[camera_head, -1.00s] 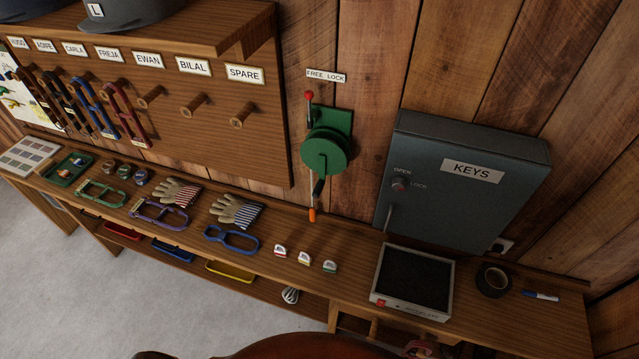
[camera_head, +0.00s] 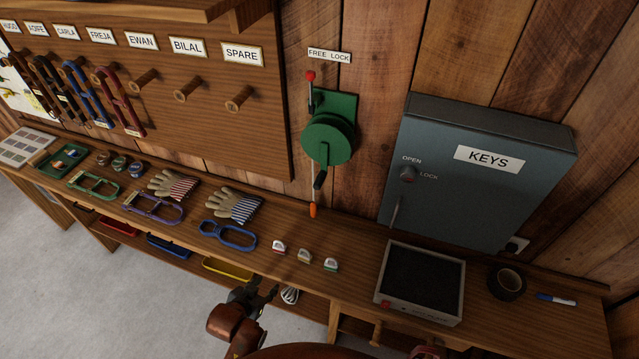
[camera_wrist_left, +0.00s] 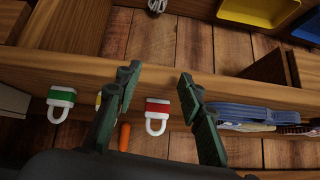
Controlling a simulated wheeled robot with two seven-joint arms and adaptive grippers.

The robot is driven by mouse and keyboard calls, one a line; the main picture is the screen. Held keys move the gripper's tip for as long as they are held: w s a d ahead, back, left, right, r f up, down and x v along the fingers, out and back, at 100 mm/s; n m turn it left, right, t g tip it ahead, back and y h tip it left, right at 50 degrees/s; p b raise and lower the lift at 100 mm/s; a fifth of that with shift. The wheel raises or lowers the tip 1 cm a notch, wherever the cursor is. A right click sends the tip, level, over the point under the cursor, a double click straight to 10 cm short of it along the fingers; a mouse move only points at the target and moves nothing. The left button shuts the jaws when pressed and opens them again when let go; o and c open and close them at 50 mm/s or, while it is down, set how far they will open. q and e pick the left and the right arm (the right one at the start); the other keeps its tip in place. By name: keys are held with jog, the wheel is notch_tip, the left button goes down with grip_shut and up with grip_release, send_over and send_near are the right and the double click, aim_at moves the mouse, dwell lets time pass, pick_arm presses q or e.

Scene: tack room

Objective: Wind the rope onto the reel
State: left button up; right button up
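The green reel (camera_head: 328,138) is mounted on the plank wall under a FREE LOCK label (camera_head: 329,55). Its red-knobbed lever (camera_head: 310,77) stands upright below the word FREE. A dark crank handle (camera_head: 320,179) points down from the reel. A thin pale rope hangs beside it, ending in an orange piece (camera_head: 313,210) just above the bench. Orange also shows between the fingers in the left wrist view (camera_wrist_left: 124,137). My left gripper (camera_head: 262,291) is low in front of the bench, apart from the reel. Its fingers (camera_wrist_left: 158,78) are open and empty. My right gripper is not visible.
On the bench (camera_head: 345,240), several small padlocks (camera_head: 304,256), a blue strap (camera_head: 228,235) and gloves (camera_head: 236,206) lie below and left of the reel. A grey key cabinet (camera_head: 480,170) and a dark-topped tray (camera_head: 420,280) stand right. Pegs (camera_head: 238,98) project from the left board.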

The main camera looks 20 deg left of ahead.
pick_arm(q)
jog(key=w+d+r+t, duration=0.3)
jog(key=w+r+t, duration=0.2)
jog(key=w+r, duration=0.4)
jog(key=m+t+h, duration=0.2)
jog(key=t+h, duration=0.1)
jog(key=t, duration=0.5)
send_near(319, 182)
jog(key=w, duration=0.3)
jog(key=shift+w+t, duration=0.3)
jog(key=shift+w, duration=0.1)
jog(key=x, duration=0.7)
jog(key=shift+f, duration=0.15)
jog(key=shift+c, duration=0.7)
grip_shut()
